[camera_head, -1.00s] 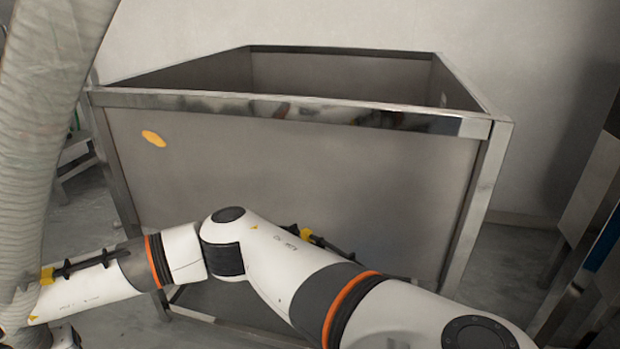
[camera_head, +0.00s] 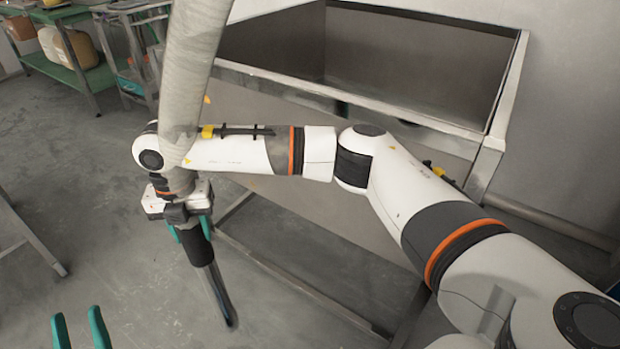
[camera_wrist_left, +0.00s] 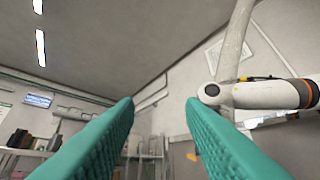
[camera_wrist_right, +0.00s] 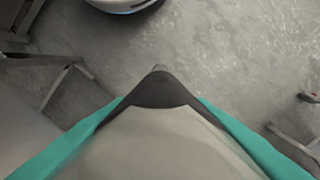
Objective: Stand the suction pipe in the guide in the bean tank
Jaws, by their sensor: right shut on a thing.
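The suction pipe (camera_head: 195,85) is a grey ribbed hose coming down from the top, with a black lower part (camera_head: 197,245) and a narrow tip hanging above the floor. My right gripper (camera_head: 190,228) is shut on the pipe near the black part. In the right wrist view the pipe (camera_wrist_right: 155,140) lies between its teal fingers. The bean tank (camera_head: 270,77) is an open metal bin to the right of the pipe. The pipe is outside it, in front and left. The guide cannot be made out. My left gripper (camera_head: 80,328) is open and empty at the lower left; its fingers (camera_wrist_left: 160,125) are apart.
My right arm crosses in front of the tank. A green shelf (camera_head: 75,60) with containers and a metal table stand at the back left. A metal frame (camera_head: 25,235) stands at the left edge. The floor (camera_head: 110,190) between is mostly clear.

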